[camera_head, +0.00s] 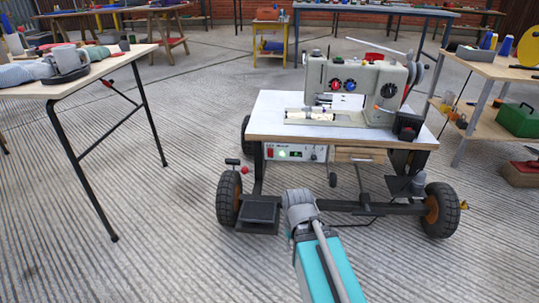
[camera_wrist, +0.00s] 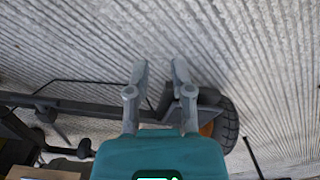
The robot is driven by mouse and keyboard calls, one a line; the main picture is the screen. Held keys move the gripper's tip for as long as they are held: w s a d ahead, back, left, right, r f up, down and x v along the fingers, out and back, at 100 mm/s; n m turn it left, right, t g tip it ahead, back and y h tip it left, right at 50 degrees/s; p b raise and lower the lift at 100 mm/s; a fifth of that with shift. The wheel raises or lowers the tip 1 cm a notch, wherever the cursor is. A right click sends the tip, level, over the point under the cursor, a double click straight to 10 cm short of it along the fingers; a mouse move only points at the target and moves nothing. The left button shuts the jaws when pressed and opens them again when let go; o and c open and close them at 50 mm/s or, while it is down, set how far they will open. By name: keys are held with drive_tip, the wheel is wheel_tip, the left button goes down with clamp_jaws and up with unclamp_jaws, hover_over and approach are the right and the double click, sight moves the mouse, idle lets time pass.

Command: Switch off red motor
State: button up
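A sewing machine (camera_head: 355,88) stands on a wheeled white-topped table (camera_head: 265,118), with a red knob (camera_head: 336,84) and a blue knob (camera_head: 350,86) on its front. A control box (camera_head: 310,153) hangs under the table's front edge, with a red part (camera_head: 270,152) at its left end beside a lit green part (camera_head: 282,153). I cannot tell which part is the red motor's switch. My gripper (camera_wrist: 162,65) shows in the wrist view with two fingers apart and nothing between them, over the floor and the cart's frame.
The cart has black wheels with orange hubs (camera_head: 431,210), and a wheel also shows in the wrist view (camera_wrist: 224,128). A lever with a red ball (camera_head: 244,170) stands at its front left. A workbench (camera_head: 95,72) is at left, shelves (camera_head: 483,67) at right.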

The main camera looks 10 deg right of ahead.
drive_tip(key=shift+r, duration=0.2)
drive_tip(key=shift+c, duration=1.1)
drive_tip(key=shift+r+p, duration=0.25)
drive_tip(key=shift+p, duration=0.2)
clamp_jaws()
wheel_tip(320, 180, up, 21)
drive_tip(key=p, duration=2.1)
